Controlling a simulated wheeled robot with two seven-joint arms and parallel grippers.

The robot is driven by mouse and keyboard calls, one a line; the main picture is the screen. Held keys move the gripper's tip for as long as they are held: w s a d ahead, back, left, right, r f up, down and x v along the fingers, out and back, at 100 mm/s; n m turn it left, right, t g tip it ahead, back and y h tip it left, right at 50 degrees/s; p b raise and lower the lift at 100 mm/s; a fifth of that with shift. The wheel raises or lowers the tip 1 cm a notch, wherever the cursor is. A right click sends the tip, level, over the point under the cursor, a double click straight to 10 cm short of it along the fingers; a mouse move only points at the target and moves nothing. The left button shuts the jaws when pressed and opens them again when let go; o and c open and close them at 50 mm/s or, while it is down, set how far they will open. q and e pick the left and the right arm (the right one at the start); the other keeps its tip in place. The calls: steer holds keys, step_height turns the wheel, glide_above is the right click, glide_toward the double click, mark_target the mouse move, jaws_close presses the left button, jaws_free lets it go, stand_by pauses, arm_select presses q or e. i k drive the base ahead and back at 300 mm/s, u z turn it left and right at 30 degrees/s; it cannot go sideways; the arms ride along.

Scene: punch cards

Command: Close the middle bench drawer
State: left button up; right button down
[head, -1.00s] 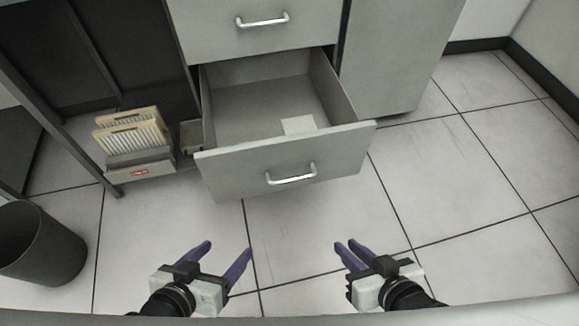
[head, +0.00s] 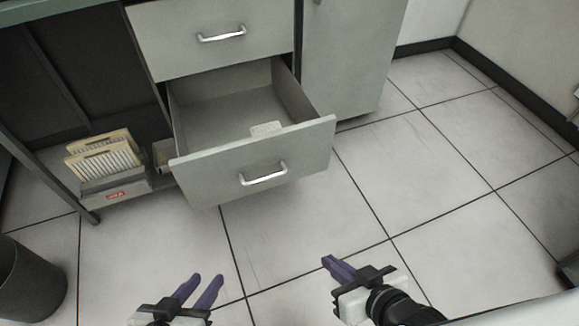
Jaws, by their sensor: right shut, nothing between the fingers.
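The open drawer (head: 215,178) is grey with a silver bar handle (head: 263,174) on its front. It is pulled well out from the bench, below a shut drawer (head: 185,40) with a like handle. A small pale card (head: 266,128) lies inside it near the front. My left gripper (head: 208,279) is open and empty, in front of and below the drawer front, over the floor. My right gripper (head: 328,260) is shut and empty, in front of the drawer and to its right. Neither gripper touches the drawer.
A dark bin (head: 30,280) is at the lower left. A grey cabinet (head: 350,65) stands to the right.

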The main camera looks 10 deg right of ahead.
mark_target(220, 161)
steer(key=z, duration=0.75)
steer(key=k, duration=0.15)
steer(key=u, duration=1.55)
steer(key=i, duration=0.45)
steer(key=z, duration=0.45)
